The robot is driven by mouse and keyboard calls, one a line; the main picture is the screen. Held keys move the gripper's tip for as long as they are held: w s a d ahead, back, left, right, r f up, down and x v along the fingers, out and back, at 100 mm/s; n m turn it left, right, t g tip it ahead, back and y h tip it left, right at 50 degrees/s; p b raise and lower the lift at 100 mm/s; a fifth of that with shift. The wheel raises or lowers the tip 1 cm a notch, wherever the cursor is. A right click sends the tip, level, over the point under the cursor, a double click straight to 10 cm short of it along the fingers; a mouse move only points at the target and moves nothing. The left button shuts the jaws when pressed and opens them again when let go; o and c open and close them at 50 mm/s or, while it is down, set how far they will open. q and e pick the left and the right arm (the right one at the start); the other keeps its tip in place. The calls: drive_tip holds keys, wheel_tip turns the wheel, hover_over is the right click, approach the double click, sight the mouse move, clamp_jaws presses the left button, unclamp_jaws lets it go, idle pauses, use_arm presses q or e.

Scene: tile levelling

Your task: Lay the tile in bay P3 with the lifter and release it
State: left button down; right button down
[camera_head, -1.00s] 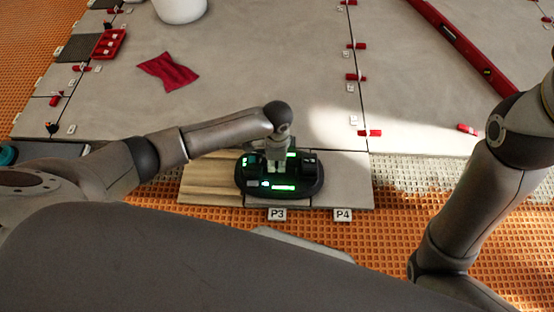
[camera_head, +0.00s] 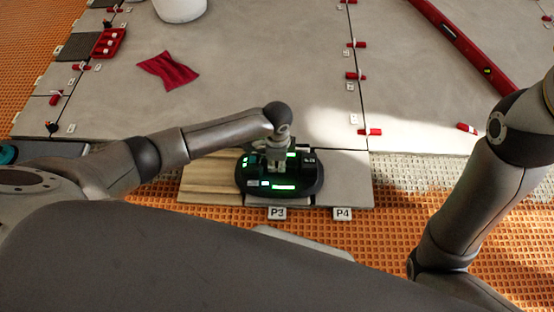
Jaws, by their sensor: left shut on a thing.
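The lifter (camera_head: 308,180), a black oval device with green lit indicators, sits low over bay P3, just above the P3 label (camera_head: 277,213) in the picture. My left gripper (camera_head: 275,163) is shut on the lifter from above. The tile (camera_head: 262,200) under the lifter is mostly hidden; a pale edge shows below it, level with its neighbours as far as I can tell. A grey tile (camera_head: 350,180) lies to the right, by the P4 label (camera_head: 342,213). My right gripper is out of view; only the right arm shows.
A ribbed beige patch (camera_head: 205,182) lies left of the lifter. Large grey tiles with red levelling clips (camera_head: 369,132) spread behind. A red cloth (camera_head: 167,72), a red tray (camera_head: 109,43), a white bucket (camera_head: 180,8) and a red level (camera_head: 465,45) are farther off.

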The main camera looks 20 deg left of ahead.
use_arm(q)
drive_tip(key=shift+w+r, duration=0.1)
drive_tip(key=c, duration=1.2)
unclamp_jaws()
drive_tip(key=shift+s+f, duration=0.2)
wheel_tip(320, 180, up, 12)
drive_tip(key=shift+r, duration=0.15)
